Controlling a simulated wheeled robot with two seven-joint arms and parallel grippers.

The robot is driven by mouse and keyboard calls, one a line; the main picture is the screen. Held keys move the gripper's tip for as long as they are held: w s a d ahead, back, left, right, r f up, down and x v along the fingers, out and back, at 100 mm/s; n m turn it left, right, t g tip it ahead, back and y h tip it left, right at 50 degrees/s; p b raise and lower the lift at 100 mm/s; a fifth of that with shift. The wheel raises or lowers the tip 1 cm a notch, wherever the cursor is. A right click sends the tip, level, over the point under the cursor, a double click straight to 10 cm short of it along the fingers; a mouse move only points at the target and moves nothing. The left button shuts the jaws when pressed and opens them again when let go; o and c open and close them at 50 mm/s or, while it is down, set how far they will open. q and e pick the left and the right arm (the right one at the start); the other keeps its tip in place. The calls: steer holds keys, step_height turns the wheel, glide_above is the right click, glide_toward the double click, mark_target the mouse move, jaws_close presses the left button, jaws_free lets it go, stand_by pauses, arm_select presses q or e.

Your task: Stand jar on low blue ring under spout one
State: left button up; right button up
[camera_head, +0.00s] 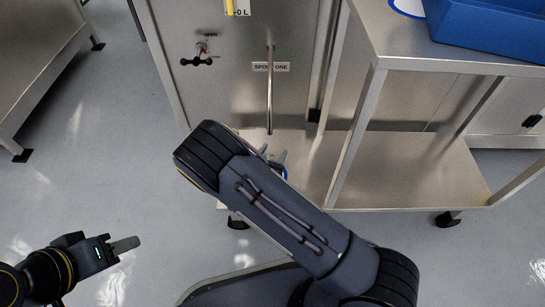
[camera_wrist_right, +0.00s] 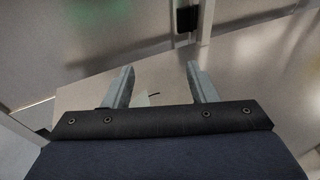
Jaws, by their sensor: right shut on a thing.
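Spout one is a thin vertical metal pipe (camera_head: 269,100) on the steel vessel front, beside its label (camera_head: 271,67). A small part of the blue ring (camera_head: 284,174) shows on the low steel shelf, mostly hidden behind my right arm. My right gripper (camera_head: 270,155) is just below the spout, largely hidden by that arm. In the right wrist view my right gripper (camera_wrist_right: 161,84) has its fingers apart around a thing I can barely make out, taken as the jar. My left gripper (camera_head: 124,245) is empty-looking over the floor, seen edge-on.
The low steel shelf (camera_head: 400,175) extends right under a steel table (camera_head: 440,50) with a blue bin (camera_head: 490,25). A table leg (camera_head: 355,130) stands right of the spout. A valve handle (camera_head: 200,60) sticks out at the left.

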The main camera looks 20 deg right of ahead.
steer(key=o, duration=1.6)
